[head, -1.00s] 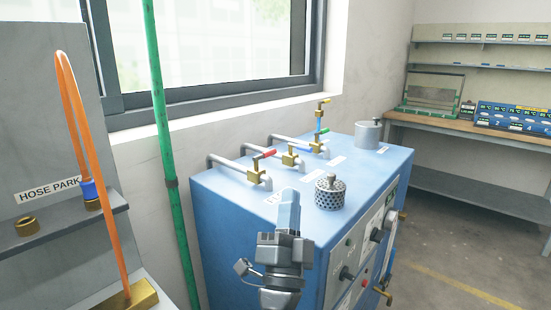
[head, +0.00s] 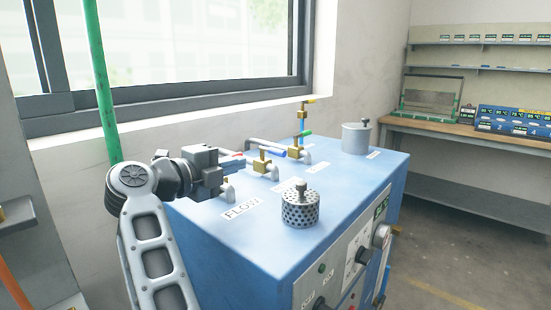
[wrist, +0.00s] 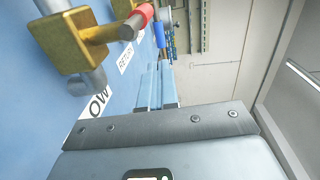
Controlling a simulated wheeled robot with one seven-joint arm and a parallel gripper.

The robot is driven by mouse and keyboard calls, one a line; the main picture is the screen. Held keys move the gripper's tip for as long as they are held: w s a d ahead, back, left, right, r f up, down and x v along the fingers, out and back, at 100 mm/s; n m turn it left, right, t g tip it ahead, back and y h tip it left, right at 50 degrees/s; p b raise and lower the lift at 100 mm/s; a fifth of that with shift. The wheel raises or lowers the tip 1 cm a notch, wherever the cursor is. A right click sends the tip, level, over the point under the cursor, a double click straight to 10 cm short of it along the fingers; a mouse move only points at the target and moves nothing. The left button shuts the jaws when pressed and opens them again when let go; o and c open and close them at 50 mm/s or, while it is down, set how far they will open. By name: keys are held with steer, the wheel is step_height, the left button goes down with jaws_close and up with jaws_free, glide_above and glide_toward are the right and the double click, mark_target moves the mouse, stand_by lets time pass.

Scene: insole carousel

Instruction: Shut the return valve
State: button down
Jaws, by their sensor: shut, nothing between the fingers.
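The return valve (head: 262,164) is a brass valve with a blue lever (head: 279,153), second in the row on the blue cabinet. Its lever looks roughly in line with its pipe. In the wrist view the blue lever (wrist: 159,35) shows beyond the red one, near the RETURN label (wrist: 125,55). My gripper (wrist: 158,72) is shut and empty, over the cabinet top close to the red-levered flow valve (wrist: 80,40). It is apart from the blue lever. In the head view it covers part of the flow valve.
A perforated metal canister (head: 300,208) stands in front of the valves. A green-levered valve (head: 296,148) and a grey pot (head: 356,138) stand farther back. A green vertical pole (head: 101,80) rises behind my arm. The middle of the cabinet top is clear.

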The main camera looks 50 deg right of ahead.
mark_target(275, 154)
steer(key=shift+w+d, duration=0.3)
steer(key=d, duration=0.6)
steer(key=d+f, duration=0.1)
steer(key=d, duration=0.2)
steer(key=shift+w+d+f+p, duration=0.1)
steer(key=shift+w+d+p, duration=0.05)
steer(key=shift+d+p, duration=0.15)
steer(key=shift+p, duration=0.3)
steer(key=shift+d+n+t+p, duration=0.2)
steer(key=shift+n+t+p, duration=0.1)
steer(key=shift+t+p, duration=0.15)
